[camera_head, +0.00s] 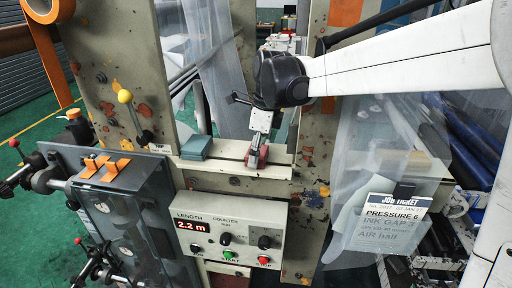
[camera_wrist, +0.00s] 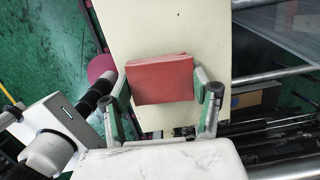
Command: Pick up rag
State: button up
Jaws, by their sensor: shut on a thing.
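The rag (camera_wrist: 160,80) is a red folded cloth block between the two fingers of my gripper (camera_wrist: 162,92) in the wrist view. The fingers are shut on it from its left and right sides. In the head view my gripper (camera_head: 257,151) points down over the cream ledge, with a red edge of the rag (camera_head: 264,157) showing at its tips. I cannot tell whether the rag touches the ledge. A teal folded block (camera_head: 195,147) lies on the same ledge, left of my gripper and apart from it.
The cream ledge (camera_head: 228,150) runs between two upright machine frames. Below it is the length counter box (camera_head: 229,233) with knobs and buttons. A grey panel with orange clips (camera_head: 120,167) stands left. A job ticket (camera_head: 381,222) hangs right. Rollers (camera_wrist: 275,75) lie right in the wrist view.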

jog(key=shift+r, duration=0.55)
notch_tip(320, 180, up, 2)
jog(key=shift+r+b, duration=0.25)
jog(key=shift+b, duration=0.25)
jog(key=s+a+r+b, duration=0.2)
jog(key=s+r, duration=0.5)
jog(key=s, duration=0.4)
jog(key=shift+a, duration=0.65)
jog(key=shift+s+r, duration=0.1)
jog(key=shift+o, duration=1.4)
jog(key=c, duration=0.3)
jog(key=shift+c, duration=0.4)
